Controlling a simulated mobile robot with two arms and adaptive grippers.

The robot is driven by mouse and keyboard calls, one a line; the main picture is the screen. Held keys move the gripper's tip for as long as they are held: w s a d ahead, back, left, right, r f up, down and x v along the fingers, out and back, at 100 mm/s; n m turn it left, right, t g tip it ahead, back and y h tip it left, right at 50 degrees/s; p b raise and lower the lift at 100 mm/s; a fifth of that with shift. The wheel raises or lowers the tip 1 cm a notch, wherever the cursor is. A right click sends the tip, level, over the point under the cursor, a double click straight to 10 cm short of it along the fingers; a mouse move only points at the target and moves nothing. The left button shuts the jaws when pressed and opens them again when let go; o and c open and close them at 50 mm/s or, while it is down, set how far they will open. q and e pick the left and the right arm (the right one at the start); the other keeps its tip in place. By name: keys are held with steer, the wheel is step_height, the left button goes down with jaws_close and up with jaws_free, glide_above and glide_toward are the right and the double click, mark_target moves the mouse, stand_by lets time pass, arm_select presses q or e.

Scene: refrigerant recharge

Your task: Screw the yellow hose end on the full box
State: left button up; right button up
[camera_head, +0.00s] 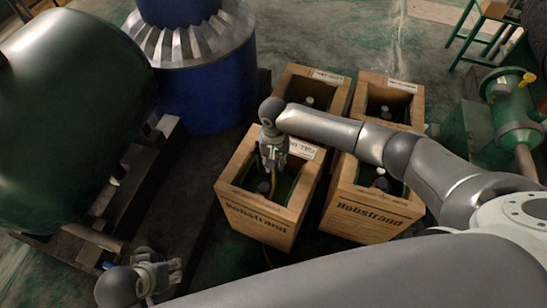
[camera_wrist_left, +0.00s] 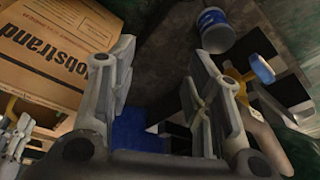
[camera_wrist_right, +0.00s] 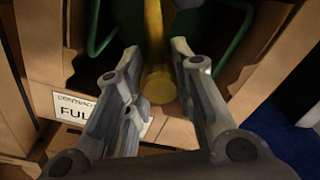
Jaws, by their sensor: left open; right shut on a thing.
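The full box (camera_head: 262,222) is the front left wooden crate in the head view. Its white label (camera_wrist_right: 75,107) reads "FULL" in the right wrist view. A dark valve top (camera_head: 263,187) shows inside it. My right gripper (camera_head: 273,160) points down into this box. It is shut on the yellow hose end (camera_wrist_right: 158,88), which shows between its fingers in the right wrist view. Whether the end touches the valve is hidden. My left gripper (camera_head: 176,272) is open and empty, low at the left, apart from the box; its spread fingers show in the left wrist view (camera_wrist_left: 160,65).
Three similar crates stand close by: front right (camera_head: 368,208), back left (camera_head: 312,84) and back right (camera_head: 388,100). A green tank (camera_head: 70,90) and a blue machine (camera_head: 205,85) stand at the left. Dark floor lies between the tank and the crates.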

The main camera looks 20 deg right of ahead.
steer(key=shift+f+b, duration=0.9)
steer(key=shift+b, duration=0.2)
steer(key=shift+f, duration=0.1)
steer(key=shift+f+b, duration=0.5)
steer(key=shift+b, duration=0.35)
steer(key=shift+f+b, duration=0.4)
steer(key=shift+b, duration=0.15)
steer(key=shift+f+b, duration=0.9)
steer(key=shift+b, duration=0.25)
steer(key=shift+f, duration=0.2)
arm_select(q)
steer(key=w+d+r+t+h, duration=0.1)
steer(key=w+d+r+t, duration=0.2)
steer(key=w+r+t, duration=0.3)
steer(key=w+d+r+t+h, duration=0.2)
steer(key=w+d+r+t, duration=0.1)
steer(key=w+r+t, duration=0.4)
step_height(320, 180, up, 4)
steer(key=w, duration=0.2)
steer(key=shift+w+d+r+m+t+h, duration=0.15)
steer(key=shift+w+r+m+t+h, duration=0.1)
steer(key=shift+w+m+t+h, duration=0.05)
steer(key=shift+f, duration=0.15)
